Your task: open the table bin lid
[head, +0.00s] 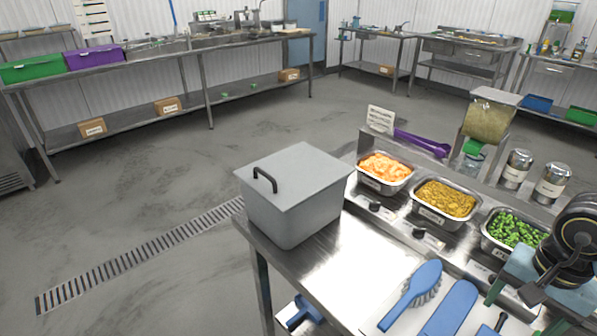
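The table bin (290,222) is a grey box standing at the left end of the steel table. Its flat grey lid (308,175) lies over the top and is closed. A dark bar handle (265,179) stands up near the lid's left edge. The inside of the bin is hidden by the lid.
Steel pans of orange food (385,168), yellow food (445,198) and green food (515,230) stand right of the bin. A blue brush (412,292) lies on the table's front part. Open floor lies left of the bin.

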